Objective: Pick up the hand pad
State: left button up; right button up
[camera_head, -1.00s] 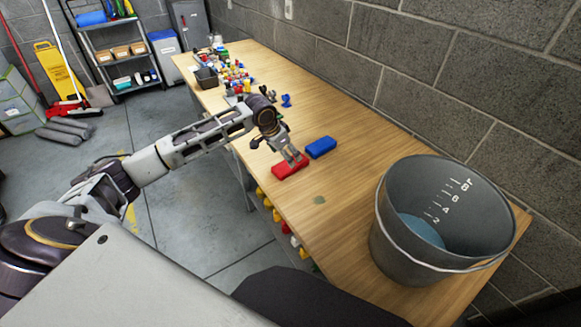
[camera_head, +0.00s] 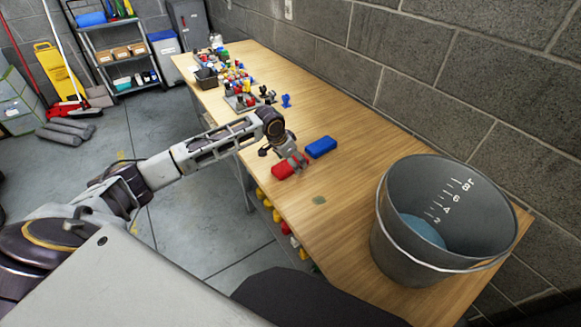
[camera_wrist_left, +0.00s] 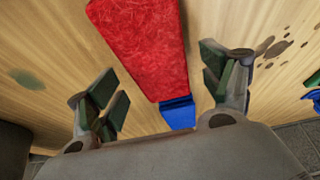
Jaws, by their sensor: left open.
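A red pad (camera_head: 284,171) lies on the wooden table (camera_head: 343,198). Contact with the pad cannot be told. My right gripper is not in view.
A grey bucket (camera_head: 385,232) with blue liquid stands at the table's near right end. Several small coloured parts and a dark bin (camera_head: 206,78) occupy the far end. A block wall (camera_head: 420,80) runs along the right. Table between pads and bucket is clear.

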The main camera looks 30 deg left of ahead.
pick_arm(q)
jog(key=shift+w+d+f, duration=0.1)
jog(key=shift+w+f, duration=0.1)
jog(key=shift+f, duration=0.25)
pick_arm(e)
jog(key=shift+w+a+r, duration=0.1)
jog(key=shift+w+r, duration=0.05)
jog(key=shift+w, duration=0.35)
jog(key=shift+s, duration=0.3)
pick_arm(q)
jog(key=shift+c, duration=0.7)
jog(key=c, duration=0.8)
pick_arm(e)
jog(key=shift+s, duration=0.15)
pick_arm(q)
jog(key=shift+r, duration=0.2)
jog(key=shift+c, duration=0.2)
